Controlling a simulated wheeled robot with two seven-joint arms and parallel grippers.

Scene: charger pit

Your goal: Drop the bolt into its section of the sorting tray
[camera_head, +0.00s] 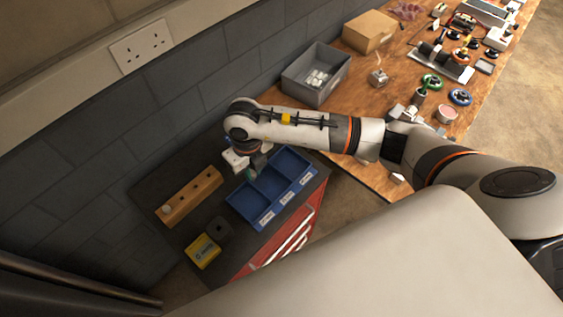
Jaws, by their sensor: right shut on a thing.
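The blue sorting tray (268,216) sits on the dark top of a red cabinet, with sections side by side and white labels along its front edge. My right arm reaches in from the right, and its gripper (251,174) points down over the left part of the tray, near its back edge. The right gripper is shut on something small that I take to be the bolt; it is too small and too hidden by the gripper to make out. My left gripper is not in view.
A wooden block (190,196) with holes lies left of the tray. A yellow box (203,251) and a dark block (218,229) stand in front of it. A grey bin (316,75), a cardboard box (369,32) and many parts crowd the wooden bench behind. A grey wall borders the cabinet.

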